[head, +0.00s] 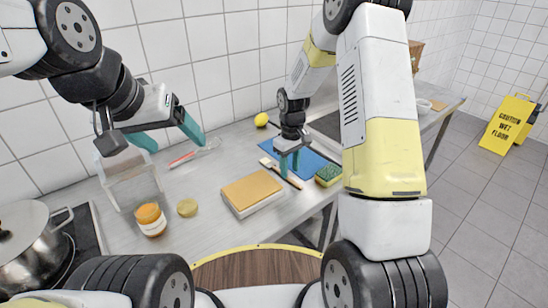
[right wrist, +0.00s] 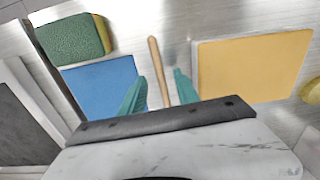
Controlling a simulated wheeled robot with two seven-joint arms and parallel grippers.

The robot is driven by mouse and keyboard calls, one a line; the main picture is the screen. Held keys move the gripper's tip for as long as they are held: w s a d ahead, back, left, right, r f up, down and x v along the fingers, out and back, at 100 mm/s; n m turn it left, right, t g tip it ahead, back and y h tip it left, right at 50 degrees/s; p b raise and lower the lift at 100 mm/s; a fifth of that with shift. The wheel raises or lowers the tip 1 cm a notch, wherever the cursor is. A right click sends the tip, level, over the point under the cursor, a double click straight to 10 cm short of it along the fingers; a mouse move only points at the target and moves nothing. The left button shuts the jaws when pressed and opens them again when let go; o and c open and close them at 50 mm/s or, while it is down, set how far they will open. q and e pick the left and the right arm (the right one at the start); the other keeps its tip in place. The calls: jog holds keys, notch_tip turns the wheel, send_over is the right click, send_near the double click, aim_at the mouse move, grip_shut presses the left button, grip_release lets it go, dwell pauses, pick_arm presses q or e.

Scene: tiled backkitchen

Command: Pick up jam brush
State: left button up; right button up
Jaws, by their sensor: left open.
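The jam brush (head: 285,175) lies on the steel counter at the near edge of a blue mat, with a thin wooden handle and a pale head. My right gripper (head: 289,168) is just above it, pointing down. In the right wrist view the brush's wooden handle (right wrist: 154,60) appears between the two teal fingers of this gripper (right wrist: 158,85), which are open. I cannot tell whether they touch the handle. My left gripper (head: 168,140) is open and empty, above the counter near a clear container.
A yellow-topped block (head: 252,190) lies left of the brush, and a green sponge (head: 328,175) lies right. The blue mat (head: 315,160) is behind. An orange-lidded jar (head: 150,219), clear container (head: 133,184), red-handled utensil (head: 186,157) and pot (head: 28,245) are further left.

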aim_at(290, 178)
jog(key=shift+f, duration=1.55)
grip_shut()
jog(key=shift+r, duration=0.1)
